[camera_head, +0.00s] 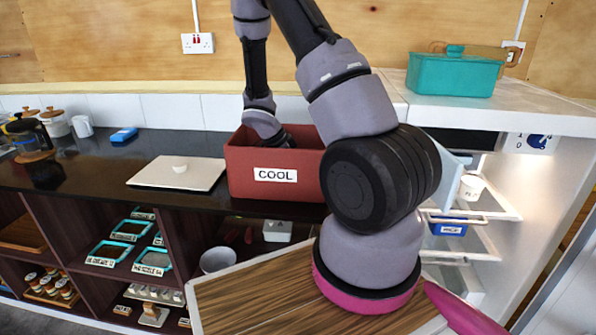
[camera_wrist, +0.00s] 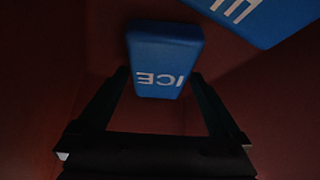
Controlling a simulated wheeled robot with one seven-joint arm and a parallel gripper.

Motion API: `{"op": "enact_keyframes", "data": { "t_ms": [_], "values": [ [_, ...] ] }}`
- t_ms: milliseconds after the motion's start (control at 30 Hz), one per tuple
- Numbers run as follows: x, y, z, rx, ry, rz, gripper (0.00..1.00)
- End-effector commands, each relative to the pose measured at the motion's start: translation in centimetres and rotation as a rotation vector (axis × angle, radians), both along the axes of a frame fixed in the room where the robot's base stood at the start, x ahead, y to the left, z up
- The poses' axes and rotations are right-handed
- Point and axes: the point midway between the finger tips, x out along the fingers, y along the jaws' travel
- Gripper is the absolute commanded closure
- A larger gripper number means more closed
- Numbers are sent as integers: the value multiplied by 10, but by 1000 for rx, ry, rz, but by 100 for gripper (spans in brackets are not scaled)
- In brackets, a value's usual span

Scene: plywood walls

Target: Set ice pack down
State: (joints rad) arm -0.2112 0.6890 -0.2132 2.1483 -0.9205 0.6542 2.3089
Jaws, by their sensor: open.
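A blue ice pack (camera_wrist: 164,58) lettered "ICE" lies inside the red box marked COOL (camera_head: 240,172), which stands on the dark counter. In the wrist view my gripper (camera_wrist: 158,80) is open, its two fingers on either side of this pack's near end; I cannot tell if they touch it. A second blue lettered pack (camera_wrist: 248,14) shows in part at the upper right. In the head view the box wall hides my fingers and both packs.
A pale lid (camera_head: 150,173) with a knob lies left of the box. A small blue block (camera_head: 123,134) lies farther left. An open fridge with shelves (camera_head: 490,240) stands at right, with a teal pot (camera_head: 455,76) above it. My arm covers the middle.

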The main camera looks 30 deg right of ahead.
Motion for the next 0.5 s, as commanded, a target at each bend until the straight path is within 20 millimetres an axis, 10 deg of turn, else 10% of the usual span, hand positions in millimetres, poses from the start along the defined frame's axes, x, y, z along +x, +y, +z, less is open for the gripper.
{"op": "enact_keyframes", "data": {
  "t_ms": [500],
  "values": [
    [9, 46, 81, 1, -4, 2, 0]
  ]
}}
